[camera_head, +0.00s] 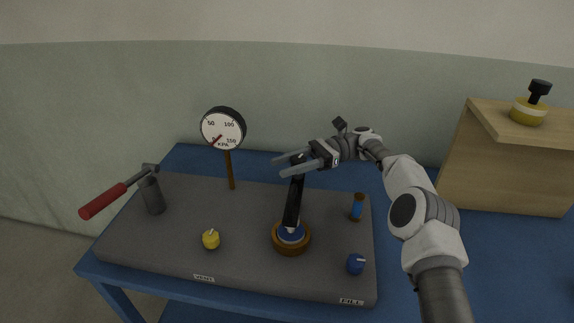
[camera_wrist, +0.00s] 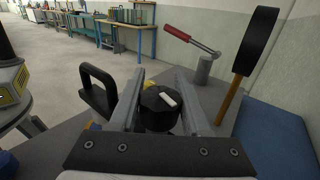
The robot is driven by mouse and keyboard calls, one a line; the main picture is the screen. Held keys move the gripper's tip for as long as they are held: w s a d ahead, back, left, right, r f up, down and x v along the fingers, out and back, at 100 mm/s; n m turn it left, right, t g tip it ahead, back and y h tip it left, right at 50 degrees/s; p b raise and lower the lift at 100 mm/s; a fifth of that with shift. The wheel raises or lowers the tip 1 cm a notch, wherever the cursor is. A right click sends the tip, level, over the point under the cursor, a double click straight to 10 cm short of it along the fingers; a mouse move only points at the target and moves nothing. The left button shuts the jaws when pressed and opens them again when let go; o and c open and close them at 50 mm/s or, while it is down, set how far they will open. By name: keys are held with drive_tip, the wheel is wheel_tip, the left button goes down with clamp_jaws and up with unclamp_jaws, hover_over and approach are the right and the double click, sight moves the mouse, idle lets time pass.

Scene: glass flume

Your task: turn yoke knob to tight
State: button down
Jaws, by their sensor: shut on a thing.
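The yoke knob (camera_wrist: 158,108) is a round black knob with a white mark on top, between the two fingers of my gripper (camera_wrist: 158,92) in the wrist view. The fingers are shut on its sides. In the head view, my gripper (camera_head: 293,165) reaches in from the right at the top of a black upright yoke (camera_head: 293,205). The knob is largely hidden there by the fingers. The yoke rises from a round brown base (camera_head: 291,247) with a blue part inside it. No tight marking is legible.
A wooden box (camera_head: 515,165) stands right. A black loop handle (camera_wrist: 97,90) is beside the left finger.

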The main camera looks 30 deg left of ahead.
drive_tip(key=shift+c, duration=1.9)
unclamp_jaws()
drive_tip(key=shift+r, duration=0.15)
drive_tip(key=w+d+r+p, duration=0.2)
drive_tip(key=d+r, duration=0.8)
drive_tip(key=d, duration=0.1)
drive_tip(key=shift+d+r, duration=0.25)
drive_tip(key=shift+r, duration=0.15)
drive_tip(key=shift+w, duration=0.1)
